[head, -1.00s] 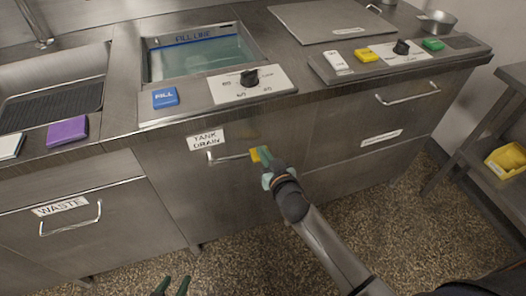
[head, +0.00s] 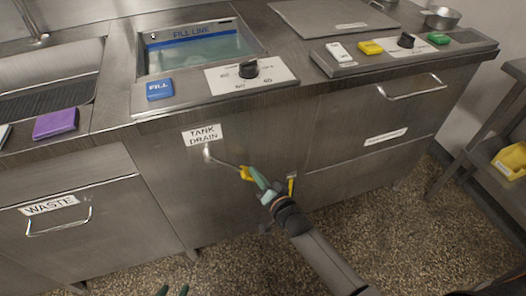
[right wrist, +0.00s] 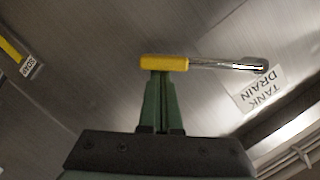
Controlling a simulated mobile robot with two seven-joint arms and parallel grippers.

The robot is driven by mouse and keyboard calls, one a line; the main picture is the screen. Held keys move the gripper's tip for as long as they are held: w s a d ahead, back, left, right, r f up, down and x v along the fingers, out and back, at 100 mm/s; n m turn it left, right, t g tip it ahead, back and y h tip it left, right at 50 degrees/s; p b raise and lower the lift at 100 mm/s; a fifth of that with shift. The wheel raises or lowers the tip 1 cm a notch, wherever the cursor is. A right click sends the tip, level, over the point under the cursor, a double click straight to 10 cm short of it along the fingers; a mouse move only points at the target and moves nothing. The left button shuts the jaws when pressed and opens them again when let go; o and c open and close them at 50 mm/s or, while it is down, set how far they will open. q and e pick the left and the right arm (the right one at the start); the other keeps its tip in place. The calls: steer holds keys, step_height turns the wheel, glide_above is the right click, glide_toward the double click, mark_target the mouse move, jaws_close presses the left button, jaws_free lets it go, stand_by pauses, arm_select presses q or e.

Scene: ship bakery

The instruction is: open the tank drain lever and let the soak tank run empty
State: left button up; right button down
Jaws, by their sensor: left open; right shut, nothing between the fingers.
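The tank drain lever (head: 228,163) is a metal rod with a yellow grip, on the front panel under the "TANK DRAIN" label (head: 202,135). It slopes down to the right from its pivot. My right gripper (head: 254,176) is shut and empty, its fingertips at the yellow grip. In the right wrist view, the closed green fingertips (right wrist: 161,82) meet the yellow grip (right wrist: 164,62) without straddling it. The soak tank (head: 258,45) holds greenish water (head: 205,53) below the blue fill line. My left gripper (head: 172,291) is open at the bottom edge, only its tips showing.
A second yellow handle (head: 291,185) with a small label is just right of my right gripper. A "WASTE" drawer (head: 90,205) is at left, and a drawer handle (head: 412,88) projects at right. A shelf with a yellow bin (head: 511,160) stands far right.

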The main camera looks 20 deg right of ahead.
steer(key=shift+a+f+m+b, duration=0.65)
steer(key=shift+a+f+m, duration=0.05)
steer(key=shift+f, duration=0.25)
steer(key=shift+a+f+m+y, duration=0.2)
steer(key=shift+a+m+y, duration=0.1)
arm_select(q)
steer(key=shift+s+a+f, duration=0.1)
steer(key=shift+a+f, duration=0.1)
steer(key=shift+f, duration=0.3)
steer(key=shift+s+a+f, duration=0.1)
steer(key=shift+a+f, duration=0.05)
steer(key=shift+f, duration=0.3)
arm_select(e)
steer(key=shift+t, duration=0.3)
steer(key=shift+a, duration=0.1)
arm_select(q)
steer(key=shift+r, duration=0.15)
